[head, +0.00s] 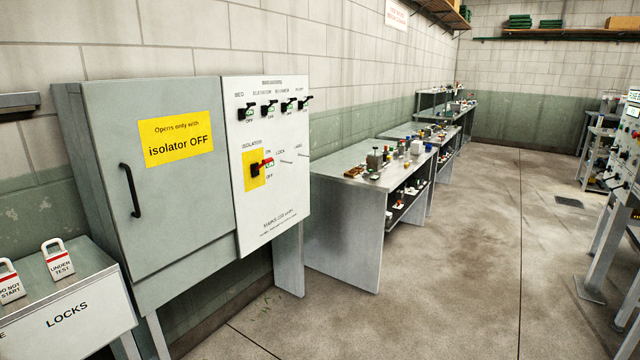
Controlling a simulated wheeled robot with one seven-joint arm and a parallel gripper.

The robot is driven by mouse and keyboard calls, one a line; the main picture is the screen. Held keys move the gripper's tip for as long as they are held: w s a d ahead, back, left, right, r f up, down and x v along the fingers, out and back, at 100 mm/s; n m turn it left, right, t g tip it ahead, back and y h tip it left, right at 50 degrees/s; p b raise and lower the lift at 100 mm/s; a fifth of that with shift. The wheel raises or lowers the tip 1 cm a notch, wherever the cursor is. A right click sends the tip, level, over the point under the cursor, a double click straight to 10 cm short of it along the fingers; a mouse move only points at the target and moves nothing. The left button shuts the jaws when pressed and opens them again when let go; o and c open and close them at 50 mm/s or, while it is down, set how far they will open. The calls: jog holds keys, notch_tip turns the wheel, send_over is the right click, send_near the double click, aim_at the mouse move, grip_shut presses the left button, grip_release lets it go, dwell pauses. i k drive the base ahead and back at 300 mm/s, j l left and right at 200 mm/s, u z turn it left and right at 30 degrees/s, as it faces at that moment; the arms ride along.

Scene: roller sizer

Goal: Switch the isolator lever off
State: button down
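The isolator lever (265,163) is red, on a black hub over a yellow plate (252,181), on the white front of the control panel (285,215). The lever sticks out to the right of its hub and a little upward. "ON" is printed up and right of it, and "OFF" below. The grey cabinet (185,220) to its left has a shut door with a black handle (129,190) and a yellow sign (176,138) reading "Opens only with isolator OFF". My gripper is not in view.
Several small black breaker levers (269,107) line the panel's top. A box marked "LOCKS" (75,315) with padlocks (57,259) stands at the lower left. Benches with small parts (345,200) run along the wall to the right. The concrete floor (450,270) is open.

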aim_at(270, 159)
jog(key=i+l, duration=0.15)
jog(key=i, duration=0.7)
jog(key=i+l+z, duration=0.1)
jog(key=i, duration=0.75)
jog(key=i+l+u, duration=0.25)
jog(key=i+u, duration=0.2)
jog(key=i+l+u, duration=0.9)
jog(key=l, duration=0.1)
